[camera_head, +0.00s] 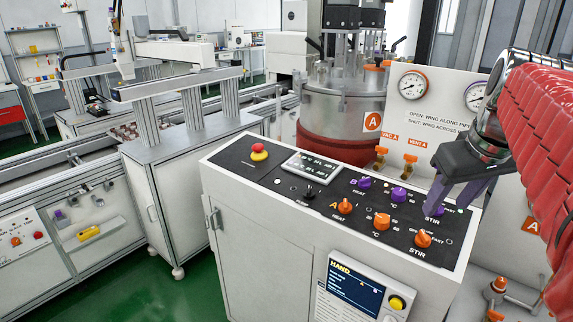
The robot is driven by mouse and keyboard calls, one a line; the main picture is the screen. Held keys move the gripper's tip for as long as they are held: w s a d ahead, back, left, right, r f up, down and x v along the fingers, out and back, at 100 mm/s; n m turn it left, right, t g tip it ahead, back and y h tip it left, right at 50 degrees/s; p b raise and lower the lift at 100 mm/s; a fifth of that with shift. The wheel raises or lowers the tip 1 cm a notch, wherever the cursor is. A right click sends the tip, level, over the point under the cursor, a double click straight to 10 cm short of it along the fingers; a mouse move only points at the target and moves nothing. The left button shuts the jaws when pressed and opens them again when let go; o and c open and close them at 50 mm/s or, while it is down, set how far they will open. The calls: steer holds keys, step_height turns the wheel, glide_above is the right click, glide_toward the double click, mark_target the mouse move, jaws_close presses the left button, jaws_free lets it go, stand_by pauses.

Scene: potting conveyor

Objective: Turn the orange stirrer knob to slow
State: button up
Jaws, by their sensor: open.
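The orange stirrer knob (423,239) is the front right orange knob on the black panel top of the white control console (255,205), above a STIR label. Its exact pointer setting is too small to read. My gripper (440,203) is open and empty, pointing down over the right part of the panel. It is above and slightly right of the orange stirrer knob in the picture, apart from it. A purple knob (434,211) beside another STIR label is partly hidden by my gripper's fingers.
Other orange knobs (382,221) and purple knobs (399,194) sit close by on the panel. A red emergency button (259,150) is at its left. A steel vessel (345,110) and a gauge board (420,105) stand behind. The green floor (195,290) is clear at left.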

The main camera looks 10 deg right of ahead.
mark_target(425, 235)
steer(key=x, duration=1.3)
steer(key=shift+w+f, duration=0.1)
steer(key=shift+f, duration=0.05)
steer(key=c, duration=1)
steer(key=shift+d, duration=0.2)
steer(key=shift+c, duration=0.2)
steer(key=shift+a, duration=0.1)
